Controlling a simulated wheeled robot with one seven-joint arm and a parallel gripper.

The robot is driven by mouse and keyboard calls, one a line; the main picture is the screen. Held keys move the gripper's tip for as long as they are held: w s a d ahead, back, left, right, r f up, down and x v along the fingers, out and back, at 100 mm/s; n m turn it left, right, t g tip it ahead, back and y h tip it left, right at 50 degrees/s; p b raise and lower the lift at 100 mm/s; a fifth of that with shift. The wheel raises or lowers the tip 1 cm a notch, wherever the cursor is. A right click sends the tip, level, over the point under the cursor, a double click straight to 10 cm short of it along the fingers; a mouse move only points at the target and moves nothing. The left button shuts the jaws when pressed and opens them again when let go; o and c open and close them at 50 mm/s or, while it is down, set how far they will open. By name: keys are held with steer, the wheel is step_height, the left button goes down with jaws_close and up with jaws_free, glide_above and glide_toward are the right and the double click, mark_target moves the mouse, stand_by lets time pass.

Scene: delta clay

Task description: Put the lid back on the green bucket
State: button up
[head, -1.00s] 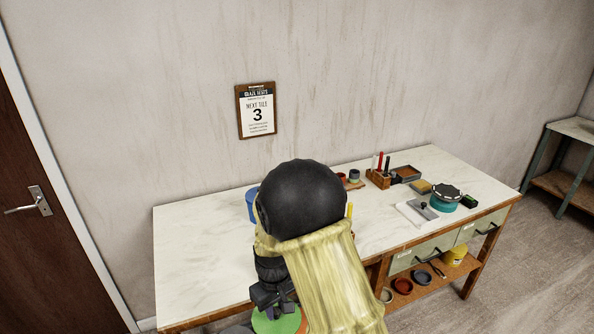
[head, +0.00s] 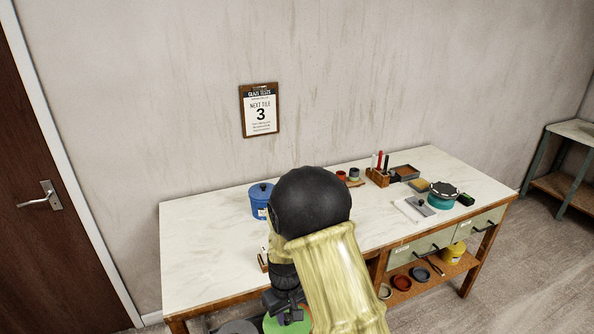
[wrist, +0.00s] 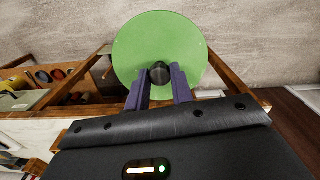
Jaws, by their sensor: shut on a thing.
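The green lid (wrist: 185,45) is a round flat disc with a dark knob (wrist: 160,73) at its middle. In the wrist view, my gripper (wrist: 160,80) is shut on that knob with its two purple-grey fingers. In the head view, the green lid (head: 286,324) shows at the bottom edge under my gripper (head: 286,312), partly cut off by the frame. It is held in front of the bench. I cannot make out the green bucket; the lid, my arm or the frame edge may hide it.
The workbench (head: 200,245) carries a blue lidded pot (head: 261,203) behind my arm, and a teal tub (head: 443,197) at right. A grey round thing (head: 237,327) is at the bottom edge left of the lid. Bowls (head: 402,283) sit on the lower shelf.

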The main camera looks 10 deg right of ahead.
steer(key=d+f+m, duration=0.5)
steer(key=d+f, duration=0.6)
steer(key=f, duration=0.1)
steer(key=shift+w+d, duration=0.2)
steer(key=shift+w, duration=0.15)
steer(key=shift+s, duration=0.1)
